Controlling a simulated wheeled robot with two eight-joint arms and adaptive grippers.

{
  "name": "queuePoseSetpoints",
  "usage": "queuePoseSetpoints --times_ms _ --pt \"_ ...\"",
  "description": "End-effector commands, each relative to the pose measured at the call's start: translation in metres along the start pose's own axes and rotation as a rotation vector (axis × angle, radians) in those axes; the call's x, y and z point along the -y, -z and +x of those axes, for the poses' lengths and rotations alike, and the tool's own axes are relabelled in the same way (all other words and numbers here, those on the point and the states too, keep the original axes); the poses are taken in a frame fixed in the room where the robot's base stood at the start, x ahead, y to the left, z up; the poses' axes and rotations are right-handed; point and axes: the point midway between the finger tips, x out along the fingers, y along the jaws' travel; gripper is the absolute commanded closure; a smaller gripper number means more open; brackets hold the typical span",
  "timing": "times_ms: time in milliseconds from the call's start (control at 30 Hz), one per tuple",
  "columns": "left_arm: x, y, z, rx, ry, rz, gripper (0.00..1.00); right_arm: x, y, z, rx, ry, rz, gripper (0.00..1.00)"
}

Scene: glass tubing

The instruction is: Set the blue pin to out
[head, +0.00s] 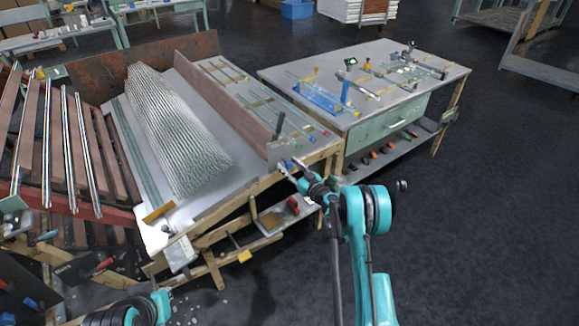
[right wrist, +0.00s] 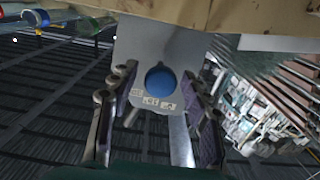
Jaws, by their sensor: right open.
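The blue pin (right wrist: 159,78) shows end-on in the right wrist view as a round blue face in a grey plate (right wrist: 145,45). Small printed labels sit below it, too small to read. In the head view the plate (head: 278,150) stands at the front right corner of the near table; I cannot make out the pin there. My right gripper (head: 291,167) is at this corner. In the right wrist view its fingers (right wrist: 155,112) are open, one either side below the pin, with nothing between them. My left gripper is not in view.
The near table bears a stack of glass tubes (head: 170,125) and an upright brown board (head: 225,90). Thin tubes with coloured ends lie beside the board. A second table (head: 430,72) with a green drawer (head: 385,130) stands to the right. Dark floor (head: 490,200) is clear at right.

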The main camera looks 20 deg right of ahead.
Motion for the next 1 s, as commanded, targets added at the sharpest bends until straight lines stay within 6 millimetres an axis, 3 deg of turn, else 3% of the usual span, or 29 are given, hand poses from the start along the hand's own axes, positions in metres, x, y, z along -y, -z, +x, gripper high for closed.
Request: queuePoseSetpoints --times_ms 167,500,700,1000 --pt "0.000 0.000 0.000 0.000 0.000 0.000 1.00 -0.001 0.000 -0.010 0.000 -0.001 0.000 0.53" --pt "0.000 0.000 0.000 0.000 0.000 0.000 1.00 -0.001 0.000 -0.080 0.000 -0.003 0.000 0.53" --pt "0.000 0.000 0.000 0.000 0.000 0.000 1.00 -0.001 0.000 -0.111 0.001 -0.002 0.000 0.53" --pt "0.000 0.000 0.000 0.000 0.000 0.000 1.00 0.000 0.000 -0.120 0.001 0.001 0.000 0.53"
